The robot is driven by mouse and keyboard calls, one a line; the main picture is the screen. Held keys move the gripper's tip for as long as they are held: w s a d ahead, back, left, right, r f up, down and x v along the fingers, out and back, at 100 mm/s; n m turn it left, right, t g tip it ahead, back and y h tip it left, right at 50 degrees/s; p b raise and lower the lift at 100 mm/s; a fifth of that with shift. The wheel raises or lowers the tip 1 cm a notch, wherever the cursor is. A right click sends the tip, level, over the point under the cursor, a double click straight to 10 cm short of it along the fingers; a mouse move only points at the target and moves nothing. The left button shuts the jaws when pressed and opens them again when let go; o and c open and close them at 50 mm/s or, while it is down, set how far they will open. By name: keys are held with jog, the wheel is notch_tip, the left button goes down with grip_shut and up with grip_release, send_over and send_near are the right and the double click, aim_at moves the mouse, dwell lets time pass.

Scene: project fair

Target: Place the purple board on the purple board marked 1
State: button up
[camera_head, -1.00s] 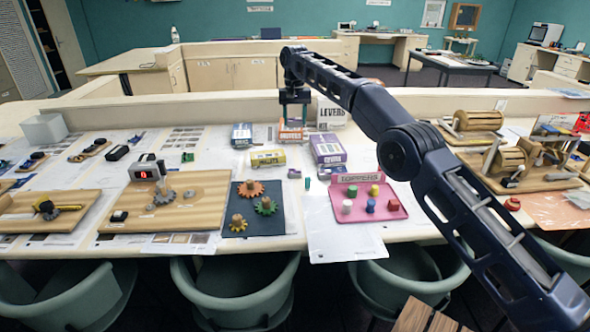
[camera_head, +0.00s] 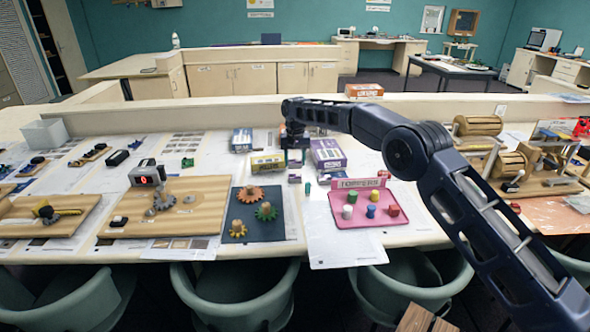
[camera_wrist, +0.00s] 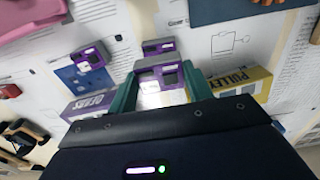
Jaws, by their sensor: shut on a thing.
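My gripper (camera_wrist: 160,88) has its teal fingers shut on a small purple board (camera_wrist: 150,68) with pale windows, held above the table. A second purple board (camera_wrist: 158,46) lies just beyond it in the wrist view, apart or overlapped; I cannot tell which. A third purple board (camera_wrist: 88,57) is at the left, by a blue piece (camera_wrist: 75,80). I cannot read which board is marked 1. In the head view my gripper (camera_head: 295,162) hangs over the middle of the table, above a small purple board (camera_head: 294,178); the held board is hard to make out.
A purple box (camera_head: 328,155) stands close to the right of my gripper, and a yellow box (camera_head: 268,163) to its left. A blue box (camera_head: 241,140) is behind. A pink tray with pegs (camera_head: 385,218) and a dark gear board (camera_head: 232,236) are in front.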

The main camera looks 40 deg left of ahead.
aim_at(295, 168)
jog(key=shift+f, duration=2)
jog(key=shift+f, duration=0.1)
jog(key=o, duration=1)
jog(key=shift+c, duration=0.2)
notch_tip(295, 168, up, 12)
jog(key=shift+r, duration=0.1)
